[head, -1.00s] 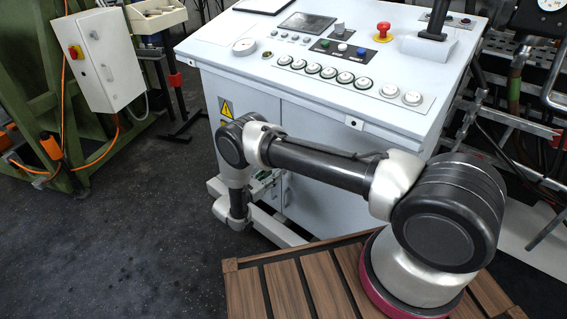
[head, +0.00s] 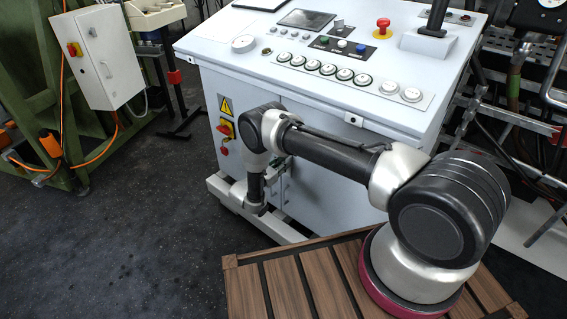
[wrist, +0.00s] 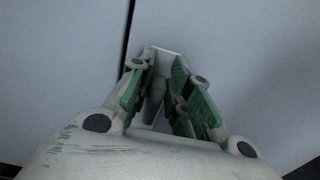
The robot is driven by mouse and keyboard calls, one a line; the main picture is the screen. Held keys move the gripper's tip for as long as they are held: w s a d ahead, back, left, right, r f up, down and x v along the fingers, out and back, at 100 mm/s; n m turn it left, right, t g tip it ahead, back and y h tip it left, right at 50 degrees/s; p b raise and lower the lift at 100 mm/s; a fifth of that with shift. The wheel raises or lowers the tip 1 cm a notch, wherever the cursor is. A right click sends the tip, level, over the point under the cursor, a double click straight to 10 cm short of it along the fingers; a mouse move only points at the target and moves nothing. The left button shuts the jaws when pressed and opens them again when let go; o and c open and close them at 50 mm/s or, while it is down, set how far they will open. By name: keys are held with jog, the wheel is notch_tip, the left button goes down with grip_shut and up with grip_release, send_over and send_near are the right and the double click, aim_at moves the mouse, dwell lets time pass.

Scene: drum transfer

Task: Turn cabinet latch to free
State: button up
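The cabinet (head: 335,195) is a light grey console with doors on its front. In the wrist view, a dark vertical door seam (wrist: 126,40) runs down to the left of a pale latch plate (wrist: 166,62). The grey latch handle (wrist: 155,98) stands out between my gripper's fingers, pointing roughly down the picture. My gripper (wrist: 163,82) has green-sided fingers, spread on both sides of the handle, with a gap visible. Contact is not clear. In the head view, my gripper (head: 277,170) is at the cabinet front, mostly behind my wrist, and the latch is hidden.
A red and yellow switch (head: 226,128) and a warning sign (head: 226,106) are on the cabinet's left front. A red emergency button (head: 383,27) is on the sloped top. A wooden slatted platform (head: 290,285) lies below my arm. Dark floor (head: 130,240) is clear at the left.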

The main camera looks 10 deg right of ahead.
aim_at(293, 165)
grip_shut()
jog(key=shift+s+d+f+m, duration=0.25)
jog(key=shift+s+f+m, duration=0.15)
jog(key=shift+m, duration=2.6)
jog(key=shift+s+d+f+m, duration=0.3)
jog(key=shift+f+m, duration=0.15)
jog(key=shift+m, duration=2.55)
jog(key=shift+s+d+f+m, duration=0.2)
jog(key=shift+s+f+m, duration=0.2)
jog(key=shift+m, duration=2.6)
jog(key=o, duration=0.6)
grip_release()
jog(key=shift+w, duration=0.1)
